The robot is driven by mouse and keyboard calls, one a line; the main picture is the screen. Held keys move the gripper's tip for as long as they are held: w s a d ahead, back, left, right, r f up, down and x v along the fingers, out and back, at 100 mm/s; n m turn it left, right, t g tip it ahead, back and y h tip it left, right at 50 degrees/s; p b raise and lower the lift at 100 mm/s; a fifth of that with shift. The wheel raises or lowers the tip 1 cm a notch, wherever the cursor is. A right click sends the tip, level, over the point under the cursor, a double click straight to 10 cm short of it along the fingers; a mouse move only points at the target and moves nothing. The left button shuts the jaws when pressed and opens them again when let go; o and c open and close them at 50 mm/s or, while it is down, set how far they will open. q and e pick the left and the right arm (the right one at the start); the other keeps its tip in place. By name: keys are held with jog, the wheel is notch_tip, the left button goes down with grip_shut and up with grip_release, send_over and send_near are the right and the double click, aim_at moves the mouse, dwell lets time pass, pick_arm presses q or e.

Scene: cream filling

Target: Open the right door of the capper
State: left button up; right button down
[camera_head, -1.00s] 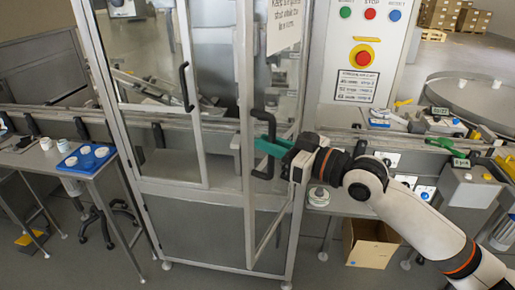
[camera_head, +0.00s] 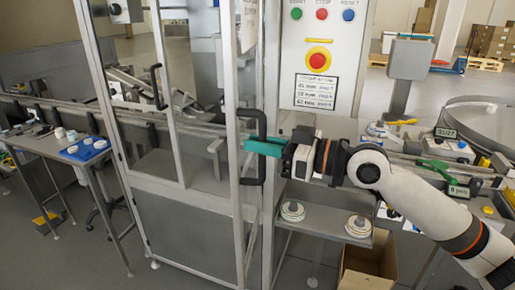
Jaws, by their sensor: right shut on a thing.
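The capper is a tall metal-framed cabinet with glass panels. Its left door, with a black handle (camera_head: 158,87), looks closed. The right door (camera_head: 232,190) is seen nearly edge-on, standing ajar with its free edge toward me. Its black handle (camera_head: 250,119) is a vertical bar on that edge. My right gripper (camera_head: 262,147) reaches in from the right, its green fingers shut on the right door handle. The fingers hide part of the bar. My left gripper is not in view.
A control panel (camera_head: 319,60) with buttons stands right of the door. Below my right arm is a shelf (camera_head: 325,222) with two round pieces, and a cardboard box (camera_head: 365,268) on the floor. A side table (camera_head: 60,146) with a blue tray stands at left.

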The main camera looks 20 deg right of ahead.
jog(key=shift+s+d, duration=0.1)
jog(key=shift+d, duration=0.2)
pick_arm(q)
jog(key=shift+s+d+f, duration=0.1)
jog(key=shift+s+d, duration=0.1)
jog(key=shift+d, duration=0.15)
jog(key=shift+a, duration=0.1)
pick_arm(e)
jog(key=c, duration=1.7)
grip_release()
jog(key=shift+c, duration=0.2)
